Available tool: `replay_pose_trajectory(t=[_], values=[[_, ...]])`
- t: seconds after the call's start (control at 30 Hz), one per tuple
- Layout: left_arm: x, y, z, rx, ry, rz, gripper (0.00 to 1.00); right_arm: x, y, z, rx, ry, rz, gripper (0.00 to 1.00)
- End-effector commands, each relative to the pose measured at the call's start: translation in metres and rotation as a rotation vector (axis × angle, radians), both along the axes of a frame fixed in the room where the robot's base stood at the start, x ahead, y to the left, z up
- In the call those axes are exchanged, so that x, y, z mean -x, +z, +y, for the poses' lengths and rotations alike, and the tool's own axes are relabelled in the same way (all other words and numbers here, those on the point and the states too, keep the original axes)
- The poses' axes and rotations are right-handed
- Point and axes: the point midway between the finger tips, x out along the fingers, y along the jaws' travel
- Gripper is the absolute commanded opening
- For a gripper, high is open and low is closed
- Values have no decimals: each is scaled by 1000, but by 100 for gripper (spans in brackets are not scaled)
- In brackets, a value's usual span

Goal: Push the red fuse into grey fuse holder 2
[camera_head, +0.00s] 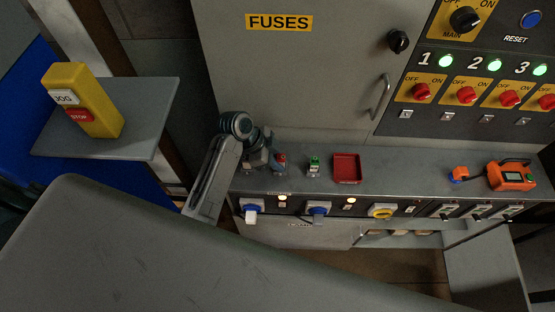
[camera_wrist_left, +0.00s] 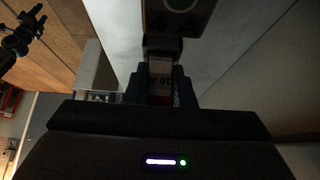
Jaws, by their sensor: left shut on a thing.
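My left gripper (camera_head: 270,161) is low over the left part of the grey bench, its arm reaching in from the left. A small red piece, which looks like the red fuse (camera_head: 280,159), shows at its fingers. In the left wrist view the gripper (camera_wrist_left: 160,90) is shut on a small pale, reddish piece with dark marks, the fuse (camera_wrist_left: 160,70). A dark block with a green disc lies just beyond it. I cannot tell whether the fuse touches a holder; grey fuse holder 2 is not clearly seen. My right gripper is not in view.
A small green-topped piece (camera_head: 314,164) and a red tray (camera_head: 347,169) stand to the right on the bench (camera_head: 410,176). An orange device (camera_head: 510,177) is farther right. The grey FUSES cabinet (camera_head: 290,80) rises behind.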

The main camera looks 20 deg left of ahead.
Motion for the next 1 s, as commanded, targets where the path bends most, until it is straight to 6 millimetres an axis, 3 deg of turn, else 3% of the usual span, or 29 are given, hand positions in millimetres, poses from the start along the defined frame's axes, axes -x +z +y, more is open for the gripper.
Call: replay_pose_trajectory(t=[1.0], values=[[0, 1, 1, 0, 0, 0, 2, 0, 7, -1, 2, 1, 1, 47]])
